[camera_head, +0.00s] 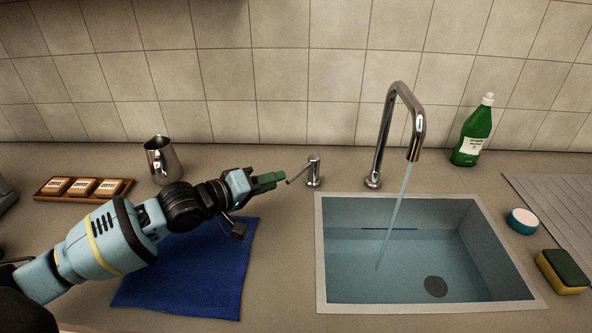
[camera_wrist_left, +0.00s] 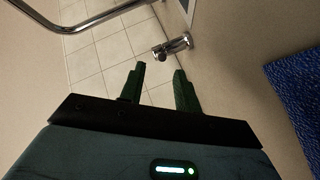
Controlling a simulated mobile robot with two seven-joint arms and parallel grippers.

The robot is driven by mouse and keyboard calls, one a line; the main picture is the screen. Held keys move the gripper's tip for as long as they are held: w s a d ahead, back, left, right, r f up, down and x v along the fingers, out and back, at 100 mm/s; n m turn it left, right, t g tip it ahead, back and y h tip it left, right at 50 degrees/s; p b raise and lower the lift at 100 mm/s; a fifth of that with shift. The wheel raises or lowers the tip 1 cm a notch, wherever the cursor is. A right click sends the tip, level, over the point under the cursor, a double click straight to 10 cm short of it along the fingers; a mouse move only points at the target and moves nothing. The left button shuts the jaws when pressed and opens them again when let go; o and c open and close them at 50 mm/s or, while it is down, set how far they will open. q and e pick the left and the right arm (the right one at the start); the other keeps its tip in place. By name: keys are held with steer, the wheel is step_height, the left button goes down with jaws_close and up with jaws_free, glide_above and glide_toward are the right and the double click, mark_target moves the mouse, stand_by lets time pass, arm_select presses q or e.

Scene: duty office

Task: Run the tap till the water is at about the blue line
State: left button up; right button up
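The chrome tap (camera_head: 391,125) stands behind the sink (camera_head: 319,255), and a stream of water (camera_head: 394,218) runs from its spout into the basin. Water (camera_head: 365,262) covers the basin floor. The short blue line (camera_head: 389,229) is on the back wall; the water's far edge looks close to it, but the exact gap is hard to tell. The chrome tap lever (camera_head: 313,172) stands left of the tap, its handle pointing left.
A blue cloth (camera_head: 205,270) lies under my left arm. A steel jug (camera_head: 162,160) and a wooden tray (camera_head: 60,195) of packets stand at left.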

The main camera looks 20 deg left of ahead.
mark_target(296, 175)
arm_select(q)
steer(key=shift+x, duration=3.9)
steer(key=shift+c, duration=0.3)
steer(key=shift+a, duration=0.1)
jaws_close()
